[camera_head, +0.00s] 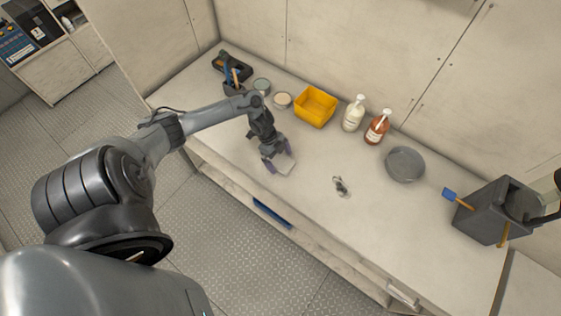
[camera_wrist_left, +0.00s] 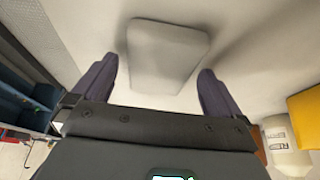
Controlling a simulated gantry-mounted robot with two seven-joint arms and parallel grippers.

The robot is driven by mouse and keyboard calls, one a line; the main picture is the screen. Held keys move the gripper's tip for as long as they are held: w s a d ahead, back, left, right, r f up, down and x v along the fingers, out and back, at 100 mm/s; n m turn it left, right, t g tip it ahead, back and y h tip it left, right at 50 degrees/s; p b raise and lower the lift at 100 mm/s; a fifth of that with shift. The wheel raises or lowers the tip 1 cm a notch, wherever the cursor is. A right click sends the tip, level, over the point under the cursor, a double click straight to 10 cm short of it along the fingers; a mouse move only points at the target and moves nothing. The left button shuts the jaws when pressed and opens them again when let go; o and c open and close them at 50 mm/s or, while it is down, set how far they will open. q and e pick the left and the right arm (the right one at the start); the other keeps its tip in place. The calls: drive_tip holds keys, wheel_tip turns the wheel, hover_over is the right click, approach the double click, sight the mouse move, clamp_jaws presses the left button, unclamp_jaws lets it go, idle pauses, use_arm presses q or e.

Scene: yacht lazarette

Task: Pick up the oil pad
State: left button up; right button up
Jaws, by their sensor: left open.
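The oil pad (camera_head: 285,166) is a pale grey-white, flat block with rounded corners lying on the light counter. In the left wrist view the pad (camera_wrist_left: 168,55) sits ahead of and between the two dark fingers. My left gripper (camera_head: 278,162) is open at the pad's near side, low over the counter. In the left wrist view the open fingers (camera_wrist_left: 158,85) stand on either side of the pad's near end, with gaps visible. I cannot tell whether either finger touches the pad. My right gripper is not in view.
Behind the pad stand a yellow bin (camera_head: 316,106), small tins (camera_head: 282,101), a white pump bottle (camera_head: 353,114) and a brown one (camera_head: 377,128). A small metal fitting (camera_head: 341,186) lies to the right. A grey bowl (camera_head: 405,164) and dark bucket (camera_head: 493,211) stand farther right.

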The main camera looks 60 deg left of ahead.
sight(281, 161)
use_arm(q)
drive_tip(key=shift+f, duration=0.15)
idle(0.4)
drive_tip(key=c, duration=1)
drive_tip(key=shift+c, duration=0.2)
drive_tip(key=shift+r, duration=0.55)
drive_tip(key=r, duration=0.3)
drive_tip(key=shift+w+d+r, duration=0.15)
drive_tip(key=shift+d+r, duration=0.2)
drive_tip(key=shift+d, duration=0.05)
drive_tip(key=w+d+r+b, duration=0.1)
drive_tip(key=w+d+r, duration=0.2)
drive_tip(key=d+r, duration=0.3)
drive_tip(key=shift+w+d+r, duration=0.2)
drive_tip(key=shift+d+r, duration=0.05)
drive_tip(key=shift+d, duration=1.9)
